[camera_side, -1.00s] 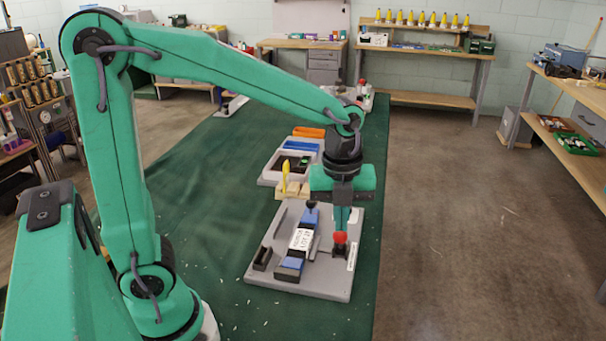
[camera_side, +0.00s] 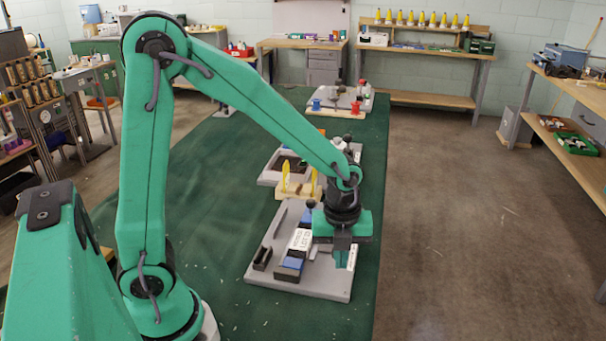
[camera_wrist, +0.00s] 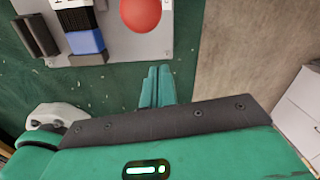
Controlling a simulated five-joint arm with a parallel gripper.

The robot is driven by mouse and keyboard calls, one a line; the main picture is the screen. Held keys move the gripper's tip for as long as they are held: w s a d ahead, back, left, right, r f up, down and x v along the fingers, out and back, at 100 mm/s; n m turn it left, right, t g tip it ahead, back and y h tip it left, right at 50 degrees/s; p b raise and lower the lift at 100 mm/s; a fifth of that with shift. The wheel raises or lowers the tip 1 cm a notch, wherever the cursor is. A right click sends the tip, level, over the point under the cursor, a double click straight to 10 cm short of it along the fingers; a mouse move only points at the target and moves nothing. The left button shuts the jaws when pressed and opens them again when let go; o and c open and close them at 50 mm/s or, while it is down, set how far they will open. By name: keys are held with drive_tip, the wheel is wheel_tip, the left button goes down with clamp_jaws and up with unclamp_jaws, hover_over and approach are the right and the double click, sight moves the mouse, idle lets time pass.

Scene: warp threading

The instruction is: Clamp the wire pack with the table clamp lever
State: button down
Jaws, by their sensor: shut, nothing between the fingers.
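The wire pack (camera_side: 300,240), a white-labelled bundle with blue ends, lies on the grey clamp board (camera_side: 325,287). In the wrist view its blue end (camera_wrist: 86,41) shows at the top left. The clamp lever's red knob (camera_wrist: 140,12) is at the top of the wrist view, beyond my fingertips and apart from them in the picture. In the side view my gripper hides the knob, so the lever's tilt cannot be told. My gripper (camera_side: 345,262) points down at the right side of the board, with its fingers (camera_wrist: 157,72) shut and empty.
A dark bracket (camera_side: 262,258) stands at the board's left edge. Behind the board are yellow pegs on a light block (camera_side: 298,190) and a grey tray (camera_side: 270,180). The green mat is clear to the left; floor lies to the right.

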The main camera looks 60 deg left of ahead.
drive_tip(key=shift+w+a+r, duration=0.3)
drive_tip(key=shift+w+a, duration=0.25)
drive_tip(key=shift+a, duration=0.25)
drive_tip(key=shift+w+a+r, duration=0.25)
drive_tip(key=shift+w+a, duration=0.25)
drive_tip(key=shift+a, duration=0.3)
